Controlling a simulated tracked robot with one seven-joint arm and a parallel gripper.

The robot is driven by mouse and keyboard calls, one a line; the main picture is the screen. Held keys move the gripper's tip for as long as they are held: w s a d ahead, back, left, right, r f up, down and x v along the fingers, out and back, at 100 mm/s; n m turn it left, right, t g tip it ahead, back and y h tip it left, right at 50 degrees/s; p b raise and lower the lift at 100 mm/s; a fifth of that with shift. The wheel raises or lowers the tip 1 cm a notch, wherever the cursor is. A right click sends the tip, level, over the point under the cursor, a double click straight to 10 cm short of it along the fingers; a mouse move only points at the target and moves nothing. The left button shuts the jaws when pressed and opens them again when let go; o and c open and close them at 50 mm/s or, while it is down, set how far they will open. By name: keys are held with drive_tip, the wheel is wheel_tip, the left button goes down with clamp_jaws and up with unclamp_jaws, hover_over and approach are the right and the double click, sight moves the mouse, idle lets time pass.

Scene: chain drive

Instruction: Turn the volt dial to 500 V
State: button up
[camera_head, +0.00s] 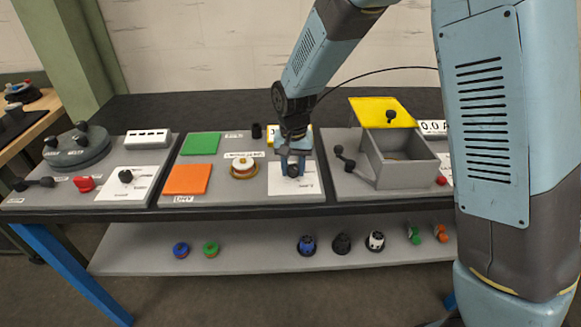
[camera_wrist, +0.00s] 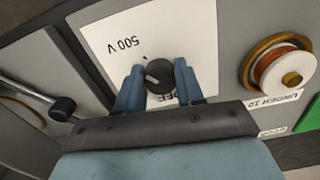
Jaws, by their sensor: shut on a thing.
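The volt dial is a round black knob (camera_wrist: 158,76) on a white plate (camera_wrist: 190,25), seen in the wrist view. It also shows in the head view (camera_head: 291,171), partly hidden by my fingers. The plate has a "500 V" label (camera_wrist: 123,45) and an "OFF" label at the opposite side, partly covered by my gripper. A light pointer mark on the knob does not face the 500 V label; its exact setting is hard to tell. My gripper (camera_wrist: 159,85) comes down from above, with its blue fingers on both sides of the knob, shut on it.
An orange and white spool-like button (camera_wrist: 285,68) is beside the plate. Green (camera_head: 201,144) and orange (camera_head: 187,179) squares lie to the left. A grey box with a raised yellow lid (camera_head: 384,112) stands close on the right. Several connectors lie on the lower shelf (camera_head: 270,260).

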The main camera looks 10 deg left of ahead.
sight(293, 168)
drive_tip(key=shift+s+f, duration=0.1)
drive_tip(key=shift+s, duration=0.15)
drive_tip(key=o, duration=0.7)
drive_tip(key=shift+d, duration=0.1)
drive_tip(key=o, duration=0.3)
drive_tip(key=shift+w, duration=0.1)
drive_tip(key=shift+o, duration=0.2)
wheel_tip(293, 168, up, 14)
drive_tip(key=shift+f, duration=0.1)
drive_tip(key=shift+c, duration=0.2)
